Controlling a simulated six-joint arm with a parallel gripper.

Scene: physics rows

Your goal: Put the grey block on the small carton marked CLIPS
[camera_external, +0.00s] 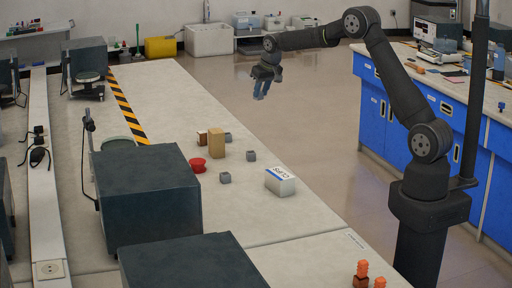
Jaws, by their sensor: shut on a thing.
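My gripper (262,88) is raised high, and in the picture it shows against the floor to the right of the long table's far part. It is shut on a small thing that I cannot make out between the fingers. The small carton marked CLIPS (280,182) is white with a blue band and lies on the table near its right edge, with nothing on top. Grey blocks stand on the table: one left of the carton (225,177), one behind it (251,155), and one farther back (228,138), partly hidden by a tan block.
Large dark boxes (150,205) fill the table's left side. Orange pieces (362,270) stand at the front. Table around the carton is clear.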

